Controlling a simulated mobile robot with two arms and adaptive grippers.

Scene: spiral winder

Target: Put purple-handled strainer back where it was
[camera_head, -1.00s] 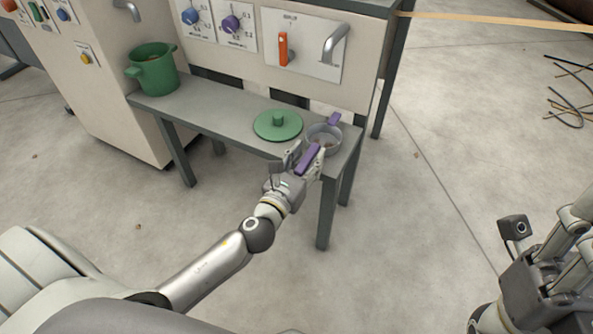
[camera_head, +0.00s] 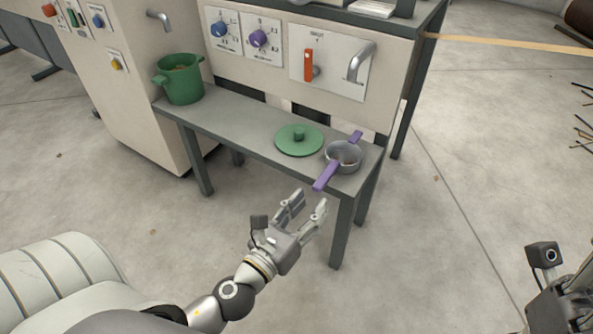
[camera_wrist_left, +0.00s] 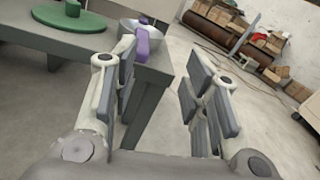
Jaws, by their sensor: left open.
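The purple-handled strainer (camera_head: 343,157) rests at the right end of the grey bench, its grey bowl level. One purple handle points toward the front and overhangs the bench edge; a shorter purple grip is at the back. The strainer also shows in the left wrist view (camera_wrist_left: 141,42), above and left of the fingers. My left gripper (camera_head: 306,206) is open and empty, in front of and below the bench edge, apart from the handle. Its open fingers frame the lower part of the left wrist view (camera_wrist_left: 160,95). My right gripper shows only partly at the lower right corner, its fingertips out of frame.
A green lid (camera_head: 299,140) lies on the bench (camera_head: 232,127), just left of the strainer. A green pot (camera_head: 181,82) stands at the bench's left end. A machine panel with knobs and an orange switch (camera_head: 308,66) rises behind. The floor in front is clear.

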